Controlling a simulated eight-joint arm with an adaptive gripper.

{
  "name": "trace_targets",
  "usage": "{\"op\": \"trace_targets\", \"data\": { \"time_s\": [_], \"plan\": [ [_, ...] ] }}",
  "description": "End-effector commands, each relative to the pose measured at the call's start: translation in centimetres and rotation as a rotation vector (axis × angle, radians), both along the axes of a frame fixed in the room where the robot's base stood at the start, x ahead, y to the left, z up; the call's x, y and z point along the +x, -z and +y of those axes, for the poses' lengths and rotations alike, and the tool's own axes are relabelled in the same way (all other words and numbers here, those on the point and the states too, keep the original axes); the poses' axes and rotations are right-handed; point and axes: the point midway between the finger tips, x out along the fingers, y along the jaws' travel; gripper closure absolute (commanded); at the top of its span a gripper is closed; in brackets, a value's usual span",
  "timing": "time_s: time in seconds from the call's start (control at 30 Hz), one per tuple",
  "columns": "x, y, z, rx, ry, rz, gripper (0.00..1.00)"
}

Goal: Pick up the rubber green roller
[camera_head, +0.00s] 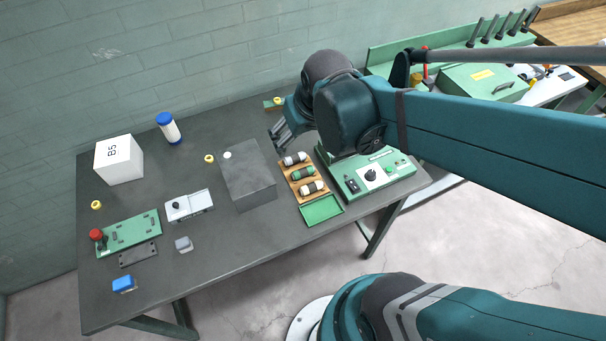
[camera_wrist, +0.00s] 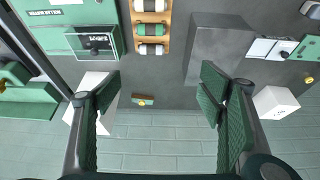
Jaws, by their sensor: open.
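The green roller (camera_head: 303,173) lies in the middle of a wooden rack (camera_head: 297,187), between two whitish rollers with dark ends, one behind (camera_head: 295,158) and one in front (camera_head: 312,187). In the wrist view the green roller (camera_wrist: 150,29) lies near the top, left of centre. My gripper (camera_head: 279,131) is above the table, behind and left of the rack, apart from the rollers. In the wrist view its two fingers (camera_wrist: 160,88) are spread wide with nothing between them.
A grey block (camera_head: 248,178) stands left of the rack; a green control box (camera_head: 368,178) stands right. A green tray (camera_head: 321,209) adjoins the rack's front. A white box (camera_head: 119,160) and a blue-capped bottle (camera_head: 169,128) stand at the back left. The wall is close behind.

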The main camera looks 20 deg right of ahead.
Motion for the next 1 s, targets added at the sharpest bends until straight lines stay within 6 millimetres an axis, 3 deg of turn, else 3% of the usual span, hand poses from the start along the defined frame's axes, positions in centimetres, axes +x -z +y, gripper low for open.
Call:
{"op": "trace_targets", "data": {
  "time_s": [0.6, 1.0],
  "plan": [
    [2.9, 9.1, -1.8, 0.005, 0.001, 0.151, 0.31],
    [3.7, 14.5, -2.8, 0.011, -0.001, 0.236, 0.31]
  ]
}}
